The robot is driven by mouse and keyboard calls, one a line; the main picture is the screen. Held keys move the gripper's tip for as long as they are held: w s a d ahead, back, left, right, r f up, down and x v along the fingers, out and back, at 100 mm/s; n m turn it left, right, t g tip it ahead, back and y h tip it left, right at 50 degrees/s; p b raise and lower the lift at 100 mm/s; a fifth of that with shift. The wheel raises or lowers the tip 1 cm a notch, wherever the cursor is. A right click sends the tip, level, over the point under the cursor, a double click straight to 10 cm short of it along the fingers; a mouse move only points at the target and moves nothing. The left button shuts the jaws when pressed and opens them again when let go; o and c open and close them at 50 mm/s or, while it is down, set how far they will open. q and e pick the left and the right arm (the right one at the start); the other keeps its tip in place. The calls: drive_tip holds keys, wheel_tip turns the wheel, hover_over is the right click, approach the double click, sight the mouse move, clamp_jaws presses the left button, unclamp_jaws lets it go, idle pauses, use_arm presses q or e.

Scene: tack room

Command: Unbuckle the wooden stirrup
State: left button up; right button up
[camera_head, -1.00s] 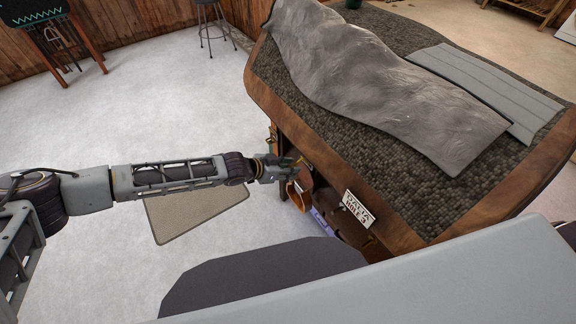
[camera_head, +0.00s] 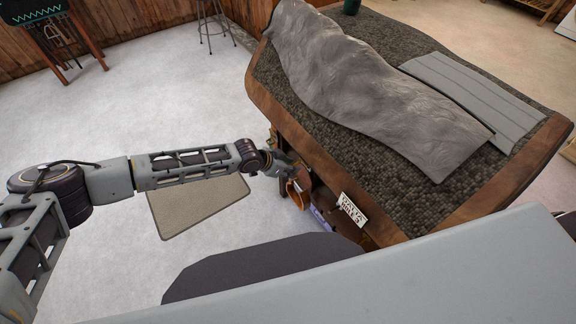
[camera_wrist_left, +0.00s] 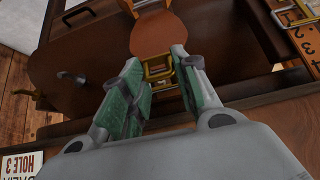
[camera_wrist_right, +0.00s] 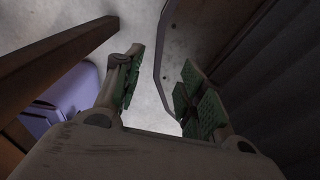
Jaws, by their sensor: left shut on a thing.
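A brown leather piece (camera_wrist_left: 158,36) with a brass-coloured buckle (camera_wrist_left: 158,70) shows at the fingertips in the left wrist view. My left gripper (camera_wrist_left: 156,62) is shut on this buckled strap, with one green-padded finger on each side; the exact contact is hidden. In the head view, my left gripper (camera_head: 290,169) is at the bench side, beside an orange-brown piece (camera_head: 300,188) that may be the wooden stirrup. I cannot clearly make out a stirrup shape. My right gripper (camera_wrist_right: 160,95) is open and empty, its fingers well apart above the pale floor.
A bench (camera_head: 402,208) with a dark woven top carries a grey draped cover (camera_head: 375,95) and a grey ribbed pad (camera_head: 480,98). A sign (camera_head: 352,209) hangs on its side. Another buckle (camera_wrist_left: 296,12) lies near a numbered strap (camera_wrist_left: 303,40). A mat (camera_head: 195,210) lies on open floor.

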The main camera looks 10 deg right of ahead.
use_arm(q)
drive_tip(key=shift+w+d+r+y+p, duration=0.15)
drive_tip(key=shift+d+r+y+p, duration=0.1)
drive_tip(key=shift+r+y+p, duration=0.6)
drive_tip(key=shift+d+g+y+p, duration=0.1)
drive_tip(key=shift+g+y+p, duration=0.3)
drive_tip(key=shift+y+p, duration=0.05)
drive_tip(key=shift+w+d+r, duration=0.1)
drive_tip(key=shift+r, duration=0.1)
use_arm(e)
drive_tip(key=r, duration=0.3)
drive_tip(key=shift+a+r, duration=0.1)
drive_tip(key=shift+a, duration=0.1)
use_arm(q)
drive_tip(key=shift+y, duration=0.3)
use_arm(e)
drive_tip(key=shift+d, duration=0.15)
use_arm(q)
drive_tip(key=o, duration=0.8)
drive_tip(key=shift+o, duration=0.9)
use_arm(e)
drive_tip(key=shift+a, duration=0.35)
